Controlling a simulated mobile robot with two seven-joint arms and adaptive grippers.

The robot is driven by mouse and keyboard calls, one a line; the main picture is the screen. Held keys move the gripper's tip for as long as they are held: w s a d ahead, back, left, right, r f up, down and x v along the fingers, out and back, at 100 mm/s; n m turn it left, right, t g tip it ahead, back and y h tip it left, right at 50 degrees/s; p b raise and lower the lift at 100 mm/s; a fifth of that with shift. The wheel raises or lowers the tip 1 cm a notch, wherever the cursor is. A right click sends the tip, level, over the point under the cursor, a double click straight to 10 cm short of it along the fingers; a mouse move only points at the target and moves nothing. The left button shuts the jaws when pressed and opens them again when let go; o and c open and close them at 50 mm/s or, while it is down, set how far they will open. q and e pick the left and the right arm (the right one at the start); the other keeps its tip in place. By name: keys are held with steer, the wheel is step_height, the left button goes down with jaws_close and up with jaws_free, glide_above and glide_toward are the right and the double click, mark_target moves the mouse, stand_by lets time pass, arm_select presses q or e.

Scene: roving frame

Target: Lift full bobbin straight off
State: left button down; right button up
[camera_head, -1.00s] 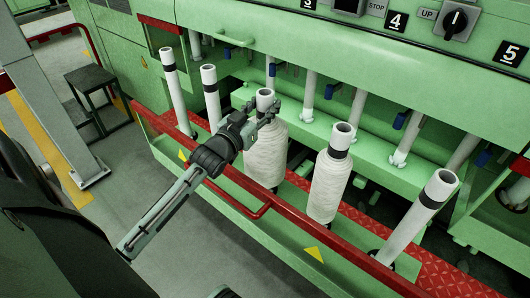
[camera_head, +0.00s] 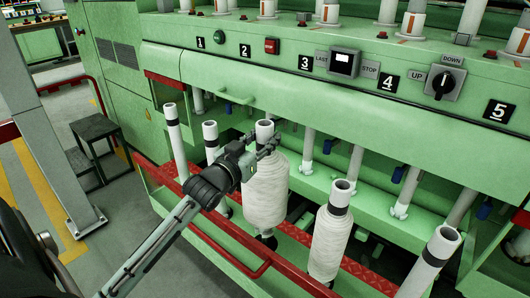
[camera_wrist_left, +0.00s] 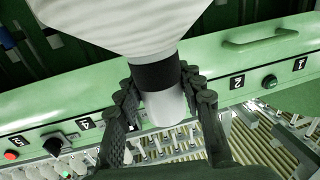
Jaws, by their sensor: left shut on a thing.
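The full bobbin (camera_head: 265,190), wound thick with white yarn, hangs upright from my left gripper (camera_head: 262,143). The gripper is shut around the bobbin's tube near its top; the white tube end stands a little above the fingers. A dark spindle part (camera_head: 267,241) shows just under the bobbin; I cannot tell whether its tip is still inside. In the left wrist view, the fingers (camera_wrist_left: 163,90) lie on both sides of the tube's black band (camera_wrist_left: 157,73), with the white yarn (camera_wrist_left: 120,25) beyond. My right gripper is not in view.
A thinner wound bobbin (camera_head: 330,243) stands to the right, and a bare tube (camera_head: 430,264) further right. Bare tubes (camera_head: 173,140) stand to the left. A red rail (camera_head: 235,236) runs in front. The green machine panel (camera_head: 330,100) rises behind.

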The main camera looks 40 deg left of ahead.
arm_select(q)
step_height(320, 180, up, 4)
steer(key=shift+f+p, duration=0.15)
steer(key=shift+p, duration=0.15)
step_height(320, 180, up, 17)
glide_above(260, 129)
steer(key=w, duration=0.2)
steer(key=shift+a+p, duration=0.1)
steer(key=shift+p, duration=0.3)
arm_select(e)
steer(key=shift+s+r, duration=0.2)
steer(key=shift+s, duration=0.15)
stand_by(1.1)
arm_select(q)
step_height(260, 129, down, 6)
stand_by(0.8)
steer(key=shift+w, duration=0.1)
